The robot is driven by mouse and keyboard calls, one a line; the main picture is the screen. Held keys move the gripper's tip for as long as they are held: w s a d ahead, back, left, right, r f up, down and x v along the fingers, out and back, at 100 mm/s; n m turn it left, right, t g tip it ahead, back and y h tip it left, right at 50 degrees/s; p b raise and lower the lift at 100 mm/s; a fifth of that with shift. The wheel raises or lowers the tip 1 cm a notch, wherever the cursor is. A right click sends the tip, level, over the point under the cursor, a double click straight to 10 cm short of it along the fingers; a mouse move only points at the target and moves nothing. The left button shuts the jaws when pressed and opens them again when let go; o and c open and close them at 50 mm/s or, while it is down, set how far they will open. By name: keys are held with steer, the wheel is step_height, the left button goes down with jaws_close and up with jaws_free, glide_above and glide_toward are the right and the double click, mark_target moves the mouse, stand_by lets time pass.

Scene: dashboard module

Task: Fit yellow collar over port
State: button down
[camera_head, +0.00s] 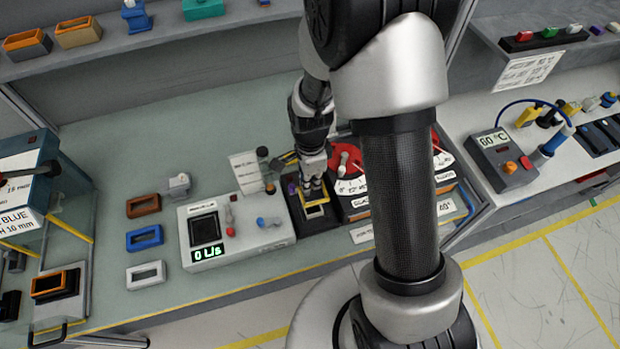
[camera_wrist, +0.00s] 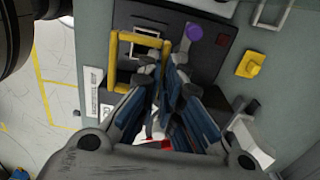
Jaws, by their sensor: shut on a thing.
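The yellow collar (camera_wrist: 113,60) is a rectangular frame. My gripper (camera_wrist: 162,72) is shut on its side nearest the fingers in the wrist view, and the fingertips hide part of that side. The collar is over a dark module panel (camera_wrist: 205,65), where a pale-rimmed opening, seemingly the port (camera_wrist: 148,33), shows partly inside and beyond the frame. In the head view my gripper (camera_head: 314,188) points down at the black module (camera_head: 318,226), with the collar (camera_head: 316,214) below it. I cannot tell whether the collar touches the panel or surrounds the port.
A purple knob (camera_wrist: 194,33) sits close beside the fingers. A white flow unit (camera_head: 240,240) stands left of the module, and a red dial unit (camera_head: 350,165) stands right. Brown (camera_head: 143,198), blue (camera_head: 145,228) and white frames lie farther left. Clear bench lies behind them.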

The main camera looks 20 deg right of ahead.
steer(key=shift+f+b, duration=2.35)
steer(key=shift+f, duration=0.6)
steer(key=shift+f+b, duration=0.85)
steer(key=shift+f, duration=0.05)
steer(key=c, duration=1.7)
jaws_free()
step_height(320, 180, up, 12)
steer(key=shift+r, duration=0.1)
